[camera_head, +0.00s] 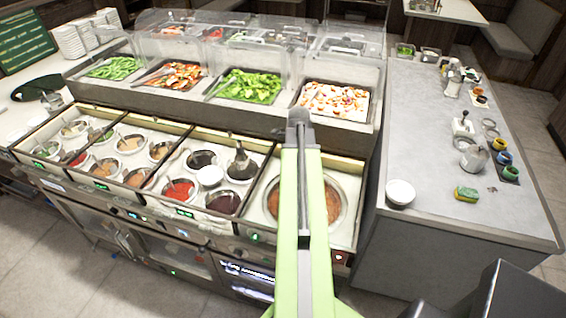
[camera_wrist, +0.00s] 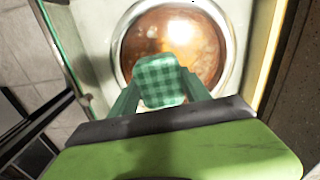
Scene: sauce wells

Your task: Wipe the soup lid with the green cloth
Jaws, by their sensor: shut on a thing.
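The soup lid (camera_wrist: 205,45) is a round, shiny see-through disc with a pale metal rim, and orange-brown soup shows under it. In the head view the soup lid (camera_head: 334,203) sits in the right-hand well, partly covered by my green arm. My gripper (camera_wrist: 161,88) is shut on the green checked cloth (camera_wrist: 160,75), which is bunched between its two green fingers. The cloth is over the near part of the lid in the wrist view. I cannot tell whether it touches the lid. In the head view my arm hides the gripper and the cloth.
Wells with several sauces (camera_head: 180,189) lie left of the soup well. Salad trays under clear guards (camera_head: 250,86) stand behind. On the right, a grey counter (camera_head: 425,130) holds a white bowl (camera_head: 400,192), a yellow-green sponge (camera_head: 466,194) and several small jars.

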